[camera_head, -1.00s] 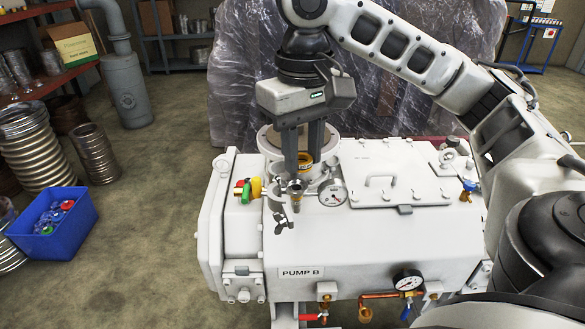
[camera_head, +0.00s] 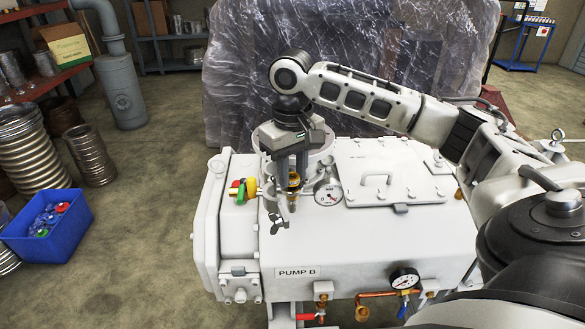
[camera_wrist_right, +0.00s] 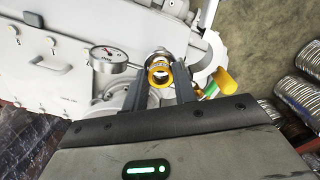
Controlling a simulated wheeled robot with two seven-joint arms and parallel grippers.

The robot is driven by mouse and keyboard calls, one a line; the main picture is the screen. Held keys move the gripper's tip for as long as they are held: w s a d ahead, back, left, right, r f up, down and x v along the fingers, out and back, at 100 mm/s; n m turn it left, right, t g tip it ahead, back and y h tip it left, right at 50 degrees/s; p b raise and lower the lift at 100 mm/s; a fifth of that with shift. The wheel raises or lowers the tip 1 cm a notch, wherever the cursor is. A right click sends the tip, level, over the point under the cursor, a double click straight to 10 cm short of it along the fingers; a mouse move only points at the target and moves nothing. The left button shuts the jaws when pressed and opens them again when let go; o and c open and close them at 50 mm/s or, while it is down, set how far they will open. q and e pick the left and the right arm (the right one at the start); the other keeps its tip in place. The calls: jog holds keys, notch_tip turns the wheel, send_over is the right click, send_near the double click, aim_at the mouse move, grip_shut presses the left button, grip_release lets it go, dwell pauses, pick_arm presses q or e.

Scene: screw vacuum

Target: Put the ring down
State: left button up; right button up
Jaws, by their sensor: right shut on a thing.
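My right gripper (camera_head: 292,180) reaches down over the top of the white pump (camera_head: 370,245). It is shut on a small orange-yellow ring (camera_head: 294,179), partly hidden by the fingers in the head view. In the right wrist view the ring (camera_wrist_right: 159,73) sits between the two fingertips, its opening facing the camera. A small metal port with a clamp (camera_head: 278,218) is just below and in front of the fingers. I cannot tell whether the ring touches the port. My left gripper is not in view.
A dial gauge (camera_head: 327,192) stands right beside the fingers. Red, green and yellow fittings (camera_head: 243,190) are close on the left. A flat lid with a handle (camera_head: 385,175) lies to the right. A blue bin (camera_head: 47,228) is on the floor at left.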

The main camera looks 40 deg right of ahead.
aim_at(292, 177)
jog(key=shift+f, duration=0.55)
jog(key=o, duration=0.9)
jog(key=shift+s+f, duration=0.1)
jog(key=shift+o, duration=0.2)
jog(key=shift+a+f, duration=0.1)
jog(key=shift+s+a, duration=0.1)
notch_tip(292, 177, up, 14)
jog(key=shift+w+f, duration=0.2)
